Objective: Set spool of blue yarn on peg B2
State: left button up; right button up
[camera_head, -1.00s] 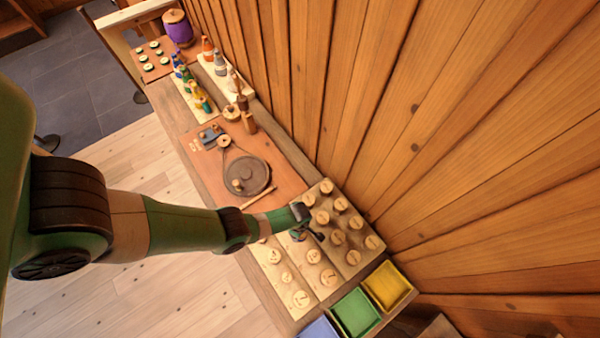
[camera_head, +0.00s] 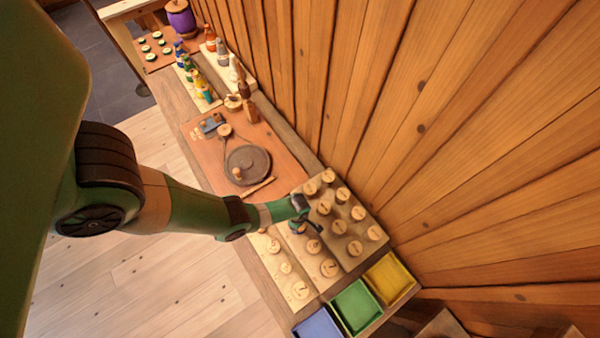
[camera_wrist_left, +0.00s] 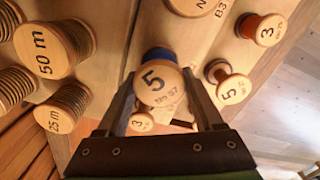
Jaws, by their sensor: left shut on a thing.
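The spool of blue yarn (camera_wrist_left: 159,82) has a pale wooden top marked 5, with a band of blue showing at its far edge. My left gripper (camera_wrist_left: 165,98) is shut on it, one finger on each side. In the head view my left gripper (camera_head: 300,222) is over the pale peg boards, near the edge between the middle board and the back board. Whether the spool touches the board below cannot be told. A marking B3 (camera_wrist_left: 221,8) shows on a board at the top of the wrist view. I cannot make out a B2 marking. My right gripper is not in view.
Brown-wound spools marked 50 m (camera_wrist_left: 45,50) and 25 m (camera_wrist_left: 56,116) stand close on the left. Blue, green (camera_head: 355,306) and yellow (camera_head: 387,279) trays line the bench's near end.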

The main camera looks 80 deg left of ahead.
pick_arm(q)
jog(key=shift+f, duration=0.15)
dwell(0.3)
jog(key=shift+f, duration=0.25)
jog(key=shift+f+b, duration=0.65)
jog(key=shift+b, duration=0.25)
dwell(0.6)
jog(key=o, duration=1.1)
